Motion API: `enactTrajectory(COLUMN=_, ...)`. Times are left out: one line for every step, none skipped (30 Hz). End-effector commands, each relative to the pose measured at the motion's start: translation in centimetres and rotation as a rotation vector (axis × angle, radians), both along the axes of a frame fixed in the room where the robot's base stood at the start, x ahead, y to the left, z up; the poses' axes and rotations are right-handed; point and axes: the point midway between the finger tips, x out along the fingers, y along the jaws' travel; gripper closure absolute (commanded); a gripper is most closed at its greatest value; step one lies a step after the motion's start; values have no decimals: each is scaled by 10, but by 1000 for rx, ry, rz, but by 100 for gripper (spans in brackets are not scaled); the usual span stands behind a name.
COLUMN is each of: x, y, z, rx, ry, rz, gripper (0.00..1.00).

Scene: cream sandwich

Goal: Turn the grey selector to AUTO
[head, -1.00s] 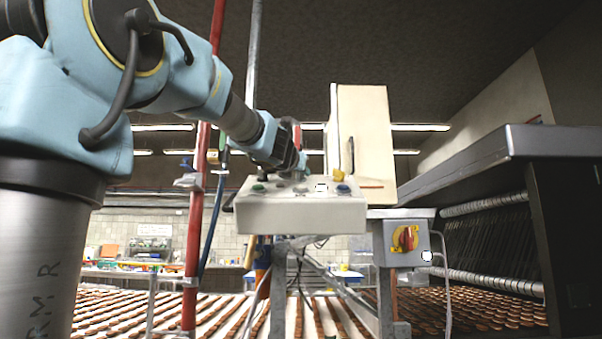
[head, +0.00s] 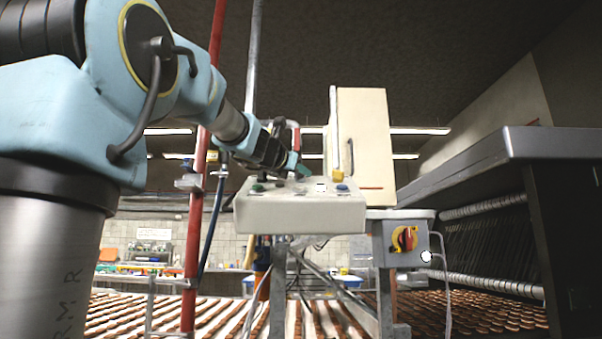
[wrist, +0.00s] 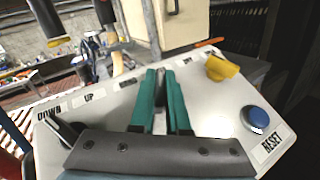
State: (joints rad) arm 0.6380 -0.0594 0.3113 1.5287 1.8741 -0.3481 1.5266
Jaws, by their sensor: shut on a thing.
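The pale grey control panel (head: 300,213) stands in the middle of the head view, its top sloping. In the wrist view, my gripper (wrist: 161,74) has its two teal fingers close together over the panel, between the UP label and the yellow knob (wrist: 221,67). The fingers are shut on the grey selector, which they mostly hide; its pointing direction cannot be told. The label by the fingertips is not readable. In the head view, my gripper (head: 303,171) is at the panel's top, tilted.
A blue RESET button (wrist: 255,119) is right of the fingers. In the head view, a red pole (head: 196,210) rises left of the panel, and a grey box with a red-and-yellow switch (head: 405,239) is at lower right.

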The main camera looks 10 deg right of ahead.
Motion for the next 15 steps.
enactTrajectory(x=0, y=0, z=1, rx=1, ry=-2, rz=-2, gripper=100)
enactTrajectory(x=0, y=0, z=1, rx=1, ry=-1, rz=-3, gripper=100)
enactTrajectory(x=0, y=0, z=1, rx=2, ry=-1, rz=-4, gripper=100)
enactTrajectory(x=0, y=0, z=1, rx=2, ry=-2, rz=-4, gripper=100)
enactTrajectory(x=0, y=0, z=1, rx=2, ry=-2, rz=-4, gripper=100)
enactTrajectory(x=0, y=0, z=1, rx=2, ry=-2, rz=-4, gripper=100)
enactTrajectory(x=0, y=0, z=1, rx=2, ry=-2, rz=-4, gripper=100)
enactTrajectory(x=0, y=0, z=1, rx=2, ry=-2, rz=-4, gripper=100)
enactTrajectory(x=0, y=0, z=1, rx=2, ry=-2, rz=-4, gripper=100)
enactTrajectory(x=0, y=0, z=1, rx=2, ry=-2, rz=-4, gripper=100)
enactTrajectory(x=0, y=0, z=1, rx=2, ry=-2, rz=-4, gripper=100)
enactTrajectory(x=0, y=0, z=1, rx=2, ry=-2, rz=-4, gripper=100)
enactTrajectory(x=0, y=0, z=1, rx=2, ry=-3, rz=-4, gripper=84)
enactTrajectory(x=0, y=0, z=1, rx=2, ry=-3, rz=-4, gripper=81)
enactTrajectory(x=0, y=0, z=1, rx=2, ry=-3, rz=-4, gripper=76)
